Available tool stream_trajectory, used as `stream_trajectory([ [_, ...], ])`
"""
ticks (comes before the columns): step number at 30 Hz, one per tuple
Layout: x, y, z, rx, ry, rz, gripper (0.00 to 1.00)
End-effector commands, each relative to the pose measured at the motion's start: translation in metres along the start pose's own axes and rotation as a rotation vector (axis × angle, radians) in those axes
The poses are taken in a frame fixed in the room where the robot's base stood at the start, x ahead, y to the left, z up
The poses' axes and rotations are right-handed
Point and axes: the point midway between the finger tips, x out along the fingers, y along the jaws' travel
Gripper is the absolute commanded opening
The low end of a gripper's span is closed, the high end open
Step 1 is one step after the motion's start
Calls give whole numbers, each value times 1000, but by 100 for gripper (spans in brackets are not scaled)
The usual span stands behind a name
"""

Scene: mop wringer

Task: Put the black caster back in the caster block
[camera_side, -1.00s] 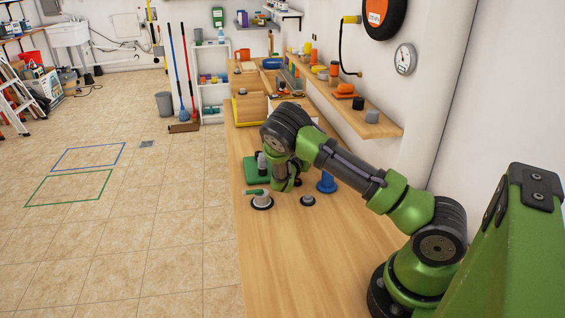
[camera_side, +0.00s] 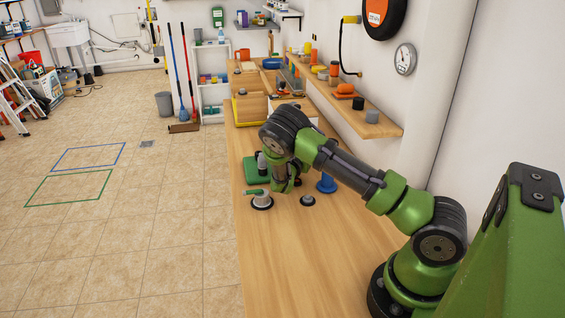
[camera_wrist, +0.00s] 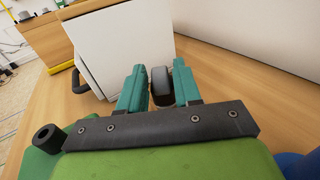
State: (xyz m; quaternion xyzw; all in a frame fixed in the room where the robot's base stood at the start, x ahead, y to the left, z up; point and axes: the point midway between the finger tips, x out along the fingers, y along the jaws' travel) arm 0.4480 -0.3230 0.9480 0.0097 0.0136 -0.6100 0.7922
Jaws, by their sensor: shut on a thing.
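My gripper (camera_wrist: 160,92) shows in the wrist view as two teal fingers, shut on a dark round wheel that appears to be the black caster (camera_wrist: 159,83). In the side view my gripper points down over the bench, and my arm hides the caster. A green block (camera_side: 250,172) with a dark upright cylinder on it stands just left of my gripper in the side view. Its green body with a black hollow cylinder (camera_wrist: 47,138) seems to show at lower left in the wrist view. I cannot tell for sure which part is the caster block.
A white box (camera_wrist: 118,45) with a dark handle stands beyond the fingers. A blue flanged piece (camera_side: 326,183) stands right of my gripper. A grey piece with a green handle (camera_side: 261,200) and a small dark round piece (camera_side: 308,200) are nearer. The front bench (camera_side: 300,260) is clear.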

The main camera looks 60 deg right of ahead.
Motion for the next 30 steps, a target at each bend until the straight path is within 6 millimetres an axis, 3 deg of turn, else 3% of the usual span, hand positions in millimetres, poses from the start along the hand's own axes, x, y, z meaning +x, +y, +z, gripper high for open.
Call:
stream_trajectory([
  [2, 0, 0, -1, -1, 1, 1, 4],
  [3, 0, 0, -1, -1, 1, 1, 39],
  [8, 0, 0, -1, -1, 2, 0, 63],
  [20, -9, 1, -1, -1, 2, 2, 63],
  [23, -25, 2, -1, -2, 3, 5, 63],
  [30, -83, 2, -1, -1, 3, 6, 63],
])
